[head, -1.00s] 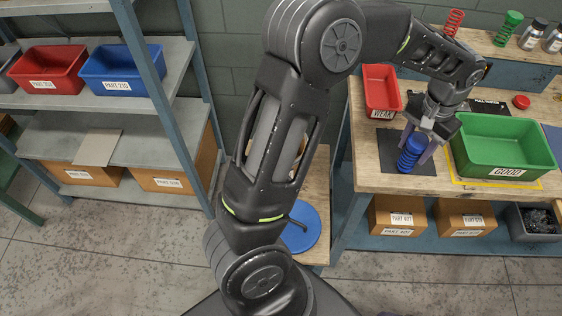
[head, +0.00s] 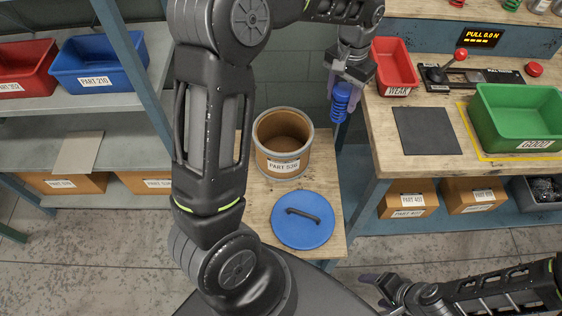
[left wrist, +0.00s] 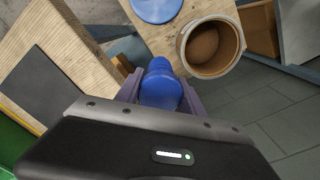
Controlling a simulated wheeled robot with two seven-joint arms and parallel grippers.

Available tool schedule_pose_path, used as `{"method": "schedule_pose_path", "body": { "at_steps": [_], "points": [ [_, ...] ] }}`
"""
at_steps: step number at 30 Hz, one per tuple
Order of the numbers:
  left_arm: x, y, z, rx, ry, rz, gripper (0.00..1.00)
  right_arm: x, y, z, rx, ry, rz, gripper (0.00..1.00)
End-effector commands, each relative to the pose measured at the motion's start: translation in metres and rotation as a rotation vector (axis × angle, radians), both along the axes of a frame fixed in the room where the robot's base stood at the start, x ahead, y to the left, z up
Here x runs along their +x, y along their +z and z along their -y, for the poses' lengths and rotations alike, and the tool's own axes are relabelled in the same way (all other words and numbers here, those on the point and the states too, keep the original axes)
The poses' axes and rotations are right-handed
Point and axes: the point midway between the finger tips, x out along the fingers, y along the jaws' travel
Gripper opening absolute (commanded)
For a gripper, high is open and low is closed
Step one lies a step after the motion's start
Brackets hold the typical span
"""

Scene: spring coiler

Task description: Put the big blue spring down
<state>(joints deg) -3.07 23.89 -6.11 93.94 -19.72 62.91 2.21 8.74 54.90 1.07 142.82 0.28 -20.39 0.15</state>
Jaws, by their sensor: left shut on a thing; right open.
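The big blue spring (head: 342,103) is held upright in my left gripper (head: 345,88), which is shut on it. It hangs in the air near the workbench's left edge, to the right of the open drum. In the left wrist view the blue spring (left wrist: 160,88) sits between the fingers, with the drum beyond it. My right gripper (head: 378,290) is low in the head view, open and empty, away from the spring.
The workbench holds a bare dark mat (head: 425,131), a red WEAK bin (head: 392,88), a green GOOD bin (head: 520,140) and a pull tester (head: 470,76).

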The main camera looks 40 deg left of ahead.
Motion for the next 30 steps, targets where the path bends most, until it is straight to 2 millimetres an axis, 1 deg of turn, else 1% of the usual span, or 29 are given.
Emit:
{"method": "schedule_pose_path", "body": {
  "at_steps": [1, 5, 6, 9, 12, 18, 19, 21, 24, 27, 30],
  "points": [
    [0.000, -0.023, -0.013, 0.001, -0.005, 0.000, 0.00, 0.000, -0.025, -0.001, 0.001, 0.002, 0.002, 0.71],
    [-0.004, -0.060, -0.049, 0.000, -0.047, 0.000, 0.00, 0.001, -0.067, -0.001, 0.002, 0.004, 0.005, 0.71],
    [-0.006, -0.072, -0.062, 0.000, -0.064, 0.000, 0.00, 0.002, -0.080, -0.001, 0.003, 0.003, 0.006, 0.71],
    [-0.011, -0.097, -0.091, 0.000, -0.101, 0.001, 0.00, 0.002, -0.110, -0.001, 0.004, 0.004, 0.009, 0.71],
    [-0.018, -0.118, -0.117, 0.001, -0.137, 0.001, 0.00, 0.003, -0.135, -0.001, 0.005, 0.006, 0.012, 0.71],
    [-0.032, -0.150, -0.158, 0.001, -0.195, 0.003, 0.00, 0.004, -0.175, -0.002, 0.007, 0.006, 0.016, 0.71],
    [-0.033, -0.154, -0.162, 0.001, -0.202, 0.003, 0.00, 0.005, -0.179, -0.002, 0.008, 0.007, 0.017, 0.71],
    [-0.032, -0.174, -0.158, 0.000, -0.205, 0.001, 0.00, 0.005, -0.190, -0.002, 0.008, 0.007, 0.017, 0.71],
    [-0.032, -0.194, -0.158, 0.001, -0.204, 0.001, 0.00, 0.005, -0.202, -0.002, 0.008, 0.006, 0.016, 0.71],
    [-0.032, -0.207, -0.158, 0.001, -0.203, 0.002, 0.00, 0.005, -0.210, -0.002, 0.007, 0.005, 0.016, 0.71],
    [-0.032, -0.210, -0.158, 0.001, -0.202, 0.002, 0.00, 0.005, -0.211, -0.002, 0.007, 0.004, 0.016, 0.71]
  ]
}}
